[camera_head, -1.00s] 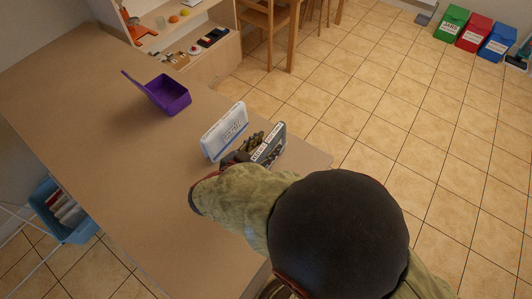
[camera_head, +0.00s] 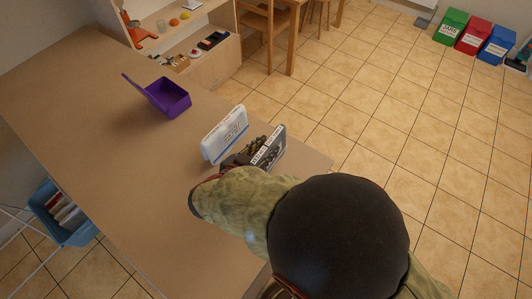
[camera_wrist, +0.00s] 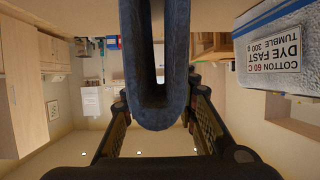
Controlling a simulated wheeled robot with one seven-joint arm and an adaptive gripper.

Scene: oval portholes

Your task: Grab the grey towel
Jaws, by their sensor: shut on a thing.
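The grey towel (camera_head: 279,145) is a dark folded slab standing near the right end of the counter, with a white label on its side. It also shows in the wrist view as a dark blue-grey rounded fold (camera_wrist: 155,118). My gripper (camera_wrist: 157,95) has one finger on each side of this fold and is shut on it. In the head view my gripper (camera_head: 251,153) is partly hidden by my arm, and so is the lower part of the towel. I cannot tell whether the towel touches the counter.
A white slab with printed text (camera_head: 224,136) stands close left of the towel; its label shows in the wrist view (camera_wrist: 285,45). An open purple box (camera_head: 170,97) sits further back on the counter (camera_head: 120,165). Shelves (camera_head: 205,55) stand behind. The counter's left part is clear.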

